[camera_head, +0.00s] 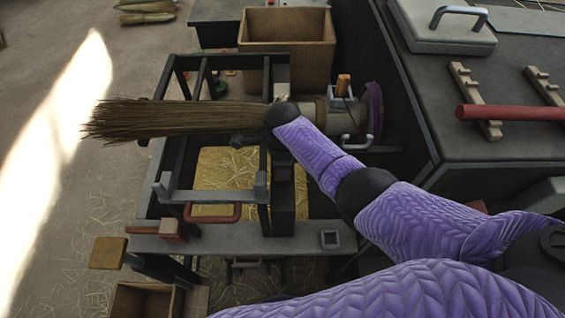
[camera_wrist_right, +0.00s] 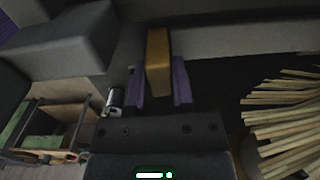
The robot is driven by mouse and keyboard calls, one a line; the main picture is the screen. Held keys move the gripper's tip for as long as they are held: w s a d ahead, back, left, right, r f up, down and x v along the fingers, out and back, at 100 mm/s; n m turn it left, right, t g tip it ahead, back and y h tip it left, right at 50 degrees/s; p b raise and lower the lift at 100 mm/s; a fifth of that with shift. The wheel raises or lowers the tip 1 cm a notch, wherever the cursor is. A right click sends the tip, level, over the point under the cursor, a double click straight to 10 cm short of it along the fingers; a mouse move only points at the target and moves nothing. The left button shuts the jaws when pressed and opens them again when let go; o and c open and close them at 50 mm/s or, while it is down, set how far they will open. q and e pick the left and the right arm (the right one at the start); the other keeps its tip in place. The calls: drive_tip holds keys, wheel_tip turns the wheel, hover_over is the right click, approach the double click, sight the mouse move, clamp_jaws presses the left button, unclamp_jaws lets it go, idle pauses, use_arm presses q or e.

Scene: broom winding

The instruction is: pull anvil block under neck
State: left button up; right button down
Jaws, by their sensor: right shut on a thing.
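My right gripper (camera_wrist_right: 160,85) is shut on a tan wooden handle (camera_wrist_right: 158,55) in the wrist view, with a purple finger on each side. In the head view my right wrist reaches over the broom's neck, and its fingertips and the held handle are hidden. The broom (camera_head: 175,118) lies across the bench frame, its bristles pointing left. Its bristles also show in the wrist view (camera_wrist_right: 285,120) at the right. My left gripper is not in view.
A brown box (camera_head: 287,55) stands behind the frame. A straw-filled tray (camera_head: 228,170) lies below the broom. A grey bar (camera_head: 212,196) and a red handle (camera_head: 212,219) are at the front. A dark cabinet (camera_head: 470,110) stands at the right.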

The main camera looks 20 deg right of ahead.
drive_tip(key=s+p, duration=0.2)
drive_tip(key=s+a+r+p, duration=0.1)
drive_tip(key=s+p, duration=0.1)
drive_tip(key=p, duration=0.1)
drive_tip(key=s+p, duration=0.2)
drive_tip(key=shift+s+a+r, duration=0.15)
drive_tip(key=shift+s+a, duration=0.05)
drive_tip(key=shift+a, duration=0.2)
drive_tip(key=s+p, duration=0.1)
drive_tip(key=s+a+f+p, duration=0.1)
drive_tip(key=s, duration=0.1)
drive_tip(key=s+p, duration=0.1)
drive_tip(key=s, duration=0.1)
drive_tip(key=shift+s+a+f+p, duration=0.1)
drive_tip(key=shift+a+f+p, duration=0.1)
drive_tip(key=shift+a+p, duration=0.1)
drive_tip(key=c, duration=0.7)
unclamp_jaws()
drive_tip(key=shift+s, duration=0.1)
drive_tip(key=shift+o, duration=1.1)
